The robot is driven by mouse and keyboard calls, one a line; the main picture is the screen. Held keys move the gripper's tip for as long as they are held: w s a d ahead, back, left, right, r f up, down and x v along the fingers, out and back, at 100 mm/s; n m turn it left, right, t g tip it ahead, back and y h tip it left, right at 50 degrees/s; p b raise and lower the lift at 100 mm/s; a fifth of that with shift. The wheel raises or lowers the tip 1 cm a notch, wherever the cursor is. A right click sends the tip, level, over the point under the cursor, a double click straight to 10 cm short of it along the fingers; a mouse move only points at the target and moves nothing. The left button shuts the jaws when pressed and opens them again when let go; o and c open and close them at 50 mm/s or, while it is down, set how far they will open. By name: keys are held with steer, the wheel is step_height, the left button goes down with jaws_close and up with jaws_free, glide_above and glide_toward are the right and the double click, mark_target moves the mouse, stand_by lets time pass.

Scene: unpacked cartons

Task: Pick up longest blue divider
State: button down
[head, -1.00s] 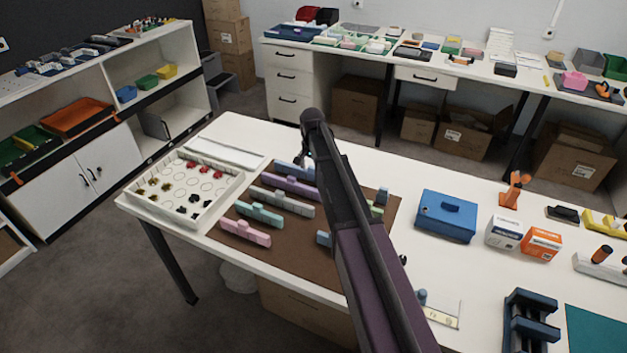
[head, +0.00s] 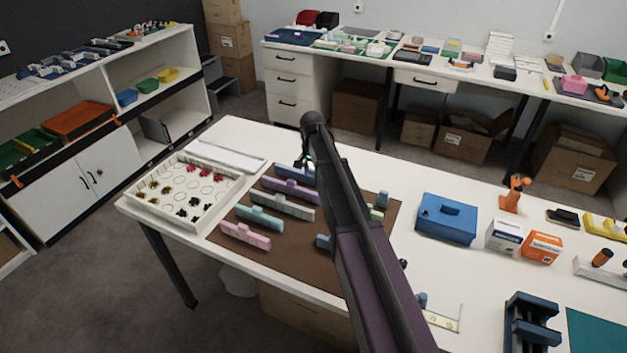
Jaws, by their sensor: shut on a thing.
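The long blue divider (head: 288,171) is at the far edge of the brown mat (head: 290,252), its right part beside my gripper. My gripper (head: 305,162) is at the divider's upper side, shut on it; my arm hides part of the fingers. I cannot tell whether the divider is clear of the mat. Nearer on the mat are a purple divider (head: 284,188), a grey one (head: 278,204), a teal one (head: 258,217) and a pink one (head: 245,235). Shorter blue pieces show at my arm's left (head: 323,241) and right (head: 383,199), partly hidden.
A white sorting tray (head: 150,203) stands left of the mat, with a flat white tray (head: 225,154) behind it. A blue box (head: 446,220), small cartons (head: 541,247) and an orange stand (head: 515,194) are to the right. Bare white table lies behind the mat.

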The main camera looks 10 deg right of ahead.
mark_target(313, 171)
stand_by(0.3)
step_height(313, 171, up, 10)
steer(key=p, duration=1)
stand_by(1.0)
